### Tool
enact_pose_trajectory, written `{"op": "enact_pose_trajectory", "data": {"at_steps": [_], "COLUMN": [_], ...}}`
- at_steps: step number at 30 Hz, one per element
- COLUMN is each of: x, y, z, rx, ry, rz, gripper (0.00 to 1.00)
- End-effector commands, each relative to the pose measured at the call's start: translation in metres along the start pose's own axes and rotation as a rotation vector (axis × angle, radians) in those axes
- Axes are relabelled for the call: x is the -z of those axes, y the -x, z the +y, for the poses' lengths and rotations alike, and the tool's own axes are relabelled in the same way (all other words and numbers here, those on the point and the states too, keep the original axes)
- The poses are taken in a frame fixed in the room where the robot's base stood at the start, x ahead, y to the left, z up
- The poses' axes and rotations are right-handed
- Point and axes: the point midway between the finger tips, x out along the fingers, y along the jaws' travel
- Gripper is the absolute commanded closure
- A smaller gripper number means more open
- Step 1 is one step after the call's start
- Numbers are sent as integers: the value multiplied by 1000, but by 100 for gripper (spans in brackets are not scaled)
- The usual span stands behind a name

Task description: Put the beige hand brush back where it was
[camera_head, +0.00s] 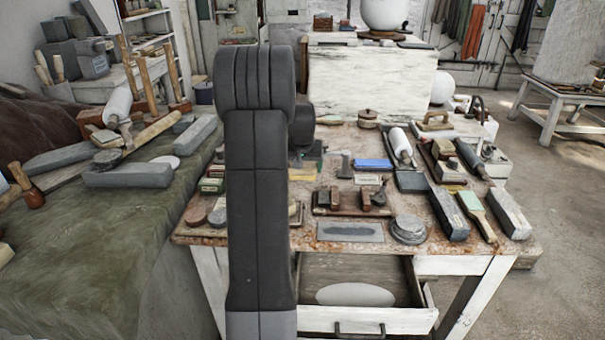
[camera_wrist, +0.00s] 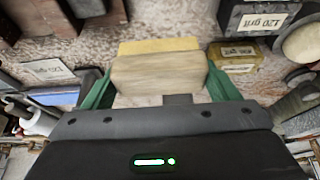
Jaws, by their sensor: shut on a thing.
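The beige hand brush (camera_wrist: 158,74), a pale wooden block with a yellowish strip along its far side, is between the green fingers of my gripper (camera_wrist: 158,90) in the wrist view. My gripper is shut on it, with a finger at each side. The stone-coloured worktable top (camera_wrist: 150,15) shows beyond the brush; I cannot tell whether the brush touches it. In the head view my dark arm stands in front of the left part of the worktable (camera_head: 290,238) and mostly hides my gripper and the brush.
A grey block labelled 120 grit (camera_wrist: 262,18) and a yellow box (camera_wrist: 238,55) lie right of the brush. A small label card (camera_wrist: 48,70) lies left. The table is crowded, with a blue block (camera_head: 373,165) and a round grey disc (camera_head: 409,229). A drawer (camera_head: 350,318) stands open below.

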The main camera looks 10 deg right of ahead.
Motion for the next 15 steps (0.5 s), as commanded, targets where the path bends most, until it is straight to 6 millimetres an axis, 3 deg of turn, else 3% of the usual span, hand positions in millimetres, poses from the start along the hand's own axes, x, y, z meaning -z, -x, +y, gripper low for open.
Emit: {"op": "enact_pose_trajectory", "data": {"at_steps": [5, 15], "x": [-10, -12], "y": [-23, -28], "z": [0, 0], "rx": [0, 0], "ry": [0, 0], "rz": [-3, -2], "gripper": [37, 37]}}
